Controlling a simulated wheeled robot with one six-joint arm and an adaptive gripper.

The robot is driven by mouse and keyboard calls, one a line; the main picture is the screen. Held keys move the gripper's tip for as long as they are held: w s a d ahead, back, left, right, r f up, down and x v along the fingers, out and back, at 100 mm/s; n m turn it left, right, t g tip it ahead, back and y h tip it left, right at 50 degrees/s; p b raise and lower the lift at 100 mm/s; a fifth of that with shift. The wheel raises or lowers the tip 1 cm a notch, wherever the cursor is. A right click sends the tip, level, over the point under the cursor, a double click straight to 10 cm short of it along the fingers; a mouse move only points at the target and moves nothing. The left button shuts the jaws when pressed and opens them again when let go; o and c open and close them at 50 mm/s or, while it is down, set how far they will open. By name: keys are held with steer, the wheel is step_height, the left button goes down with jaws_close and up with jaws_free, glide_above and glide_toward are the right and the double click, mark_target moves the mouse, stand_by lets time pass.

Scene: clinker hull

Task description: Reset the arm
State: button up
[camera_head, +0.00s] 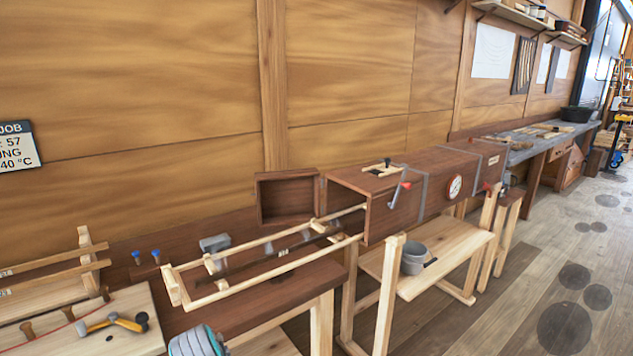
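My gripper is not in view, and no fingertips show anywhere. A grey and teal ribbed shape (198,342) is cut off by the lower edge, in front of the low wooden bench. I cannot tell whether it is part of my arm.
A long wooden box (395,210) with a round dial (454,187) and red-tipped lever (399,194) stands on trestles. A slatted rack (265,262) extends from its open end. A grey pot (414,258) sits on the shelf below. Free floor (500,300) lies at right.

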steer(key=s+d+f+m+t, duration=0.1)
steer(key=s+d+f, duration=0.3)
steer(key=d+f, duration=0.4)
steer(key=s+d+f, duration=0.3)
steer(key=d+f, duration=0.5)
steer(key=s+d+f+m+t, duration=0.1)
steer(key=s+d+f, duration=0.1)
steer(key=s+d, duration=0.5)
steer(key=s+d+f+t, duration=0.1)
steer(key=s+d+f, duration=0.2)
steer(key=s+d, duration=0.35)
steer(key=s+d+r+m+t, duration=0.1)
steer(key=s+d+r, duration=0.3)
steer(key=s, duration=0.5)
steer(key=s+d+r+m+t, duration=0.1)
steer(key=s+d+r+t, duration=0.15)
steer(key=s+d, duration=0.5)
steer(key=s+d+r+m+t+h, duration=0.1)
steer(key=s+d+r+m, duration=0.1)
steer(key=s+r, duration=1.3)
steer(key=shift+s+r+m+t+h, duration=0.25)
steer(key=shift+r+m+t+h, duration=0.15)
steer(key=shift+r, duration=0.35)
